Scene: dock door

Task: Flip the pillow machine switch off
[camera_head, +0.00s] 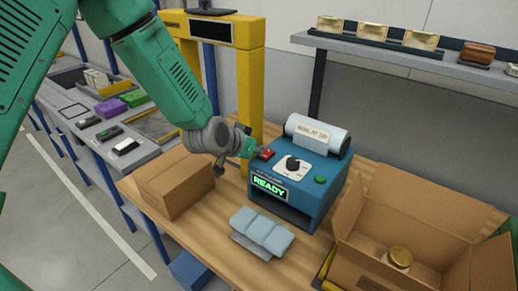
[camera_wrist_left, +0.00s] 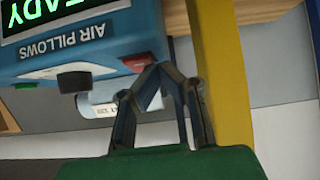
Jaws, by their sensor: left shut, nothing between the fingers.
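The blue pillow machine (camera_head: 300,185) stands on the wooden table with its green READY display (camera_head: 269,185) lit. A red switch (camera_head: 265,154) is on the left of its top, beside a dark knob (camera_head: 293,164) and a green button (camera_head: 320,179). My left gripper (camera_head: 247,147) is at the machine's left edge, close to the red switch. In the left wrist view the machine (camera_wrist_left: 90,40) appears upside down, and the shut, empty fingers (camera_wrist_left: 158,72) reach the red switch (camera_wrist_left: 138,62). Contact cannot be told for certain. My right gripper is not in view.
A closed carton (camera_head: 174,184) stands left of the machine and an open carton (camera_head: 385,255) with a jar (camera_head: 398,258) stands right. Air pillows (camera_head: 262,233) lie in front. A yellow post (camera_head: 250,105) rises just behind my left gripper.

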